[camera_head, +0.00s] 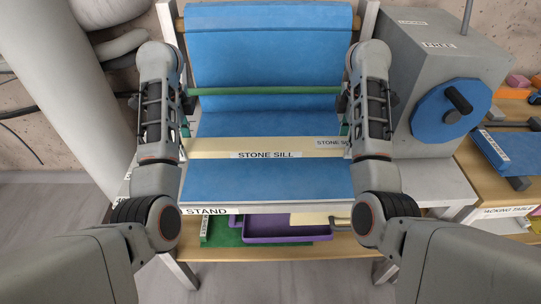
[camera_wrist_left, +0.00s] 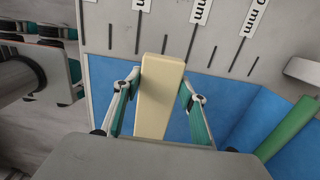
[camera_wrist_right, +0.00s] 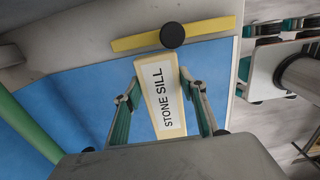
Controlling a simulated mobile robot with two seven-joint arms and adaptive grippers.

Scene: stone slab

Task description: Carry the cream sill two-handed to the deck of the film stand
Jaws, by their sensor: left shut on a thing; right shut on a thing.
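The cream sill (camera_head: 215,147), labelled STONE SILL, lies level across the film stand (camera_head: 300,208), over the blue-covered deck (camera_head: 265,182). My left gripper (camera_head: 186,130) is shut on its left end; the left wrist view shows the fingers on both sides of the sill (camera_wrist_left: 155,115). My right gripper (camera_head: 346,130) is shut on the right end; the right wrist view shows the labelled sill end (camera_wrist_right: 177,122) between the fingers. I cannot tell whether the sill touches the deck. The fingertips are mostly hidden in the head view.
A green bar (camera_head: 262,91) crosses the stand behind the sill, with blue film (camera_head: 268,50) rising at the back. A grey machine with a blue wheel (camera_head: 440,116) stands close on the right. A purple tray (camera_head: 285,232) lies on the lower shelf.

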